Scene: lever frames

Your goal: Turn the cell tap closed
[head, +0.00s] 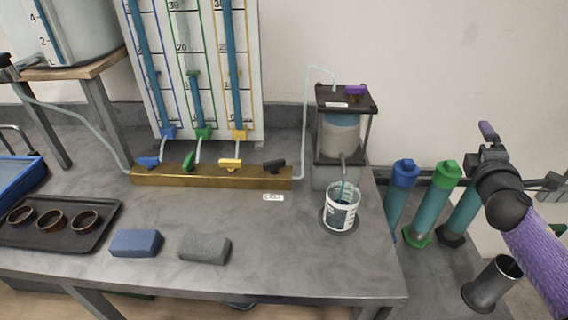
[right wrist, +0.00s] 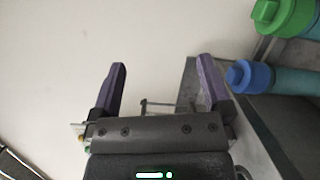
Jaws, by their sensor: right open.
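The cell (head: 341,135) is a clear cylinder between dark plates, standing at the right of the bench. A purple tap lever (head: 355,90) sits on its top plate, toward the right. A brass manifold (head: 210,179) to its left bears blue, green, yellow and black levers; the black lever (head: 274,165) is nearest the cell. I cannot read the labels to tell which is named the cell tap. My right gripper (head: 489,138) is open and empty, well to the right of the cell; its two purple fingers stand apart in the right wrist view (right wrist: 162,75). My left gripper is not in view.
A beaker (head: 341,208) stands under the cell's outlet. Blue-capped (head: 402,190) and green-capped (head: 437,200) cylinders stand between my right gripper and the bench. Blue (head: 135,243) and grey (head: 204,248) blocks and a black tray (head: 95,232) lie left. A thin tube rises beside the cell.

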